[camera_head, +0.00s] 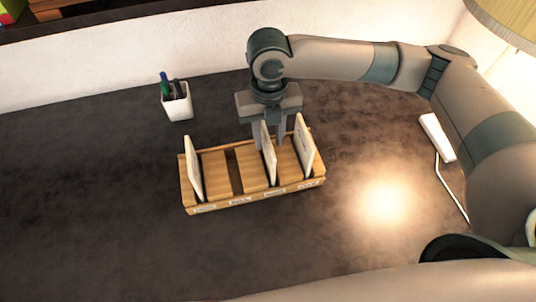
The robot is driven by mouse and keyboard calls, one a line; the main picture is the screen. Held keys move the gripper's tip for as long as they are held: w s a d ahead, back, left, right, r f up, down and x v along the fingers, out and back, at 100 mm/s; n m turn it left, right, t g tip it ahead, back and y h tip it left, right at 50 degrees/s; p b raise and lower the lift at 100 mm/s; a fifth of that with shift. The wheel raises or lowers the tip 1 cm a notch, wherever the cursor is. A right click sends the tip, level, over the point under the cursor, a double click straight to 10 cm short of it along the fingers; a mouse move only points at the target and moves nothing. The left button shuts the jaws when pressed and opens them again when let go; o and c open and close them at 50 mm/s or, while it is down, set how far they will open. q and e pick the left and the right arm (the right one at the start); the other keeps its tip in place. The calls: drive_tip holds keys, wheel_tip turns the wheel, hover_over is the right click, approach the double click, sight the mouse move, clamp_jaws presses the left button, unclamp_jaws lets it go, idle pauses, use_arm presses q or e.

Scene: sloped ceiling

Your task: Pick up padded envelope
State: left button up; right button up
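A wooden sorter (237,189) with labelled compartments stands on the dark desk. Three pale, flat, envelope-like items stand upright in it: a left one (193,168), a middle one (268,154) and a right one (303,146). I cannot tell which is the padded envelope. My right gripper (269,142) points down over the back of the sorter. Its two fingers are apart, one on each side of the middle item's upper part as seen here. Whether they touch it is unclear. My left gripper is not in view.
A white cup (177,101) with pens stands behind the sorter to the left. The desk's left side is clear.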

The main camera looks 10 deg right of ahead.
sight(268, 156)
drive_tip(key=shift+s+f+p, duration=0.1)
drive_tip(key=shift+f+p, duration=0.3)
drive_tip(key=shift+f, duration=0.1)
wheel_tip(268, 156, down, 3)
drive_tip(key=shift+f+p, duration=0.1)
drive_tip(key=shift+p, duration=0.55)
drive_tip(key=shift+f, duration=0.5)
clamp_jaws()
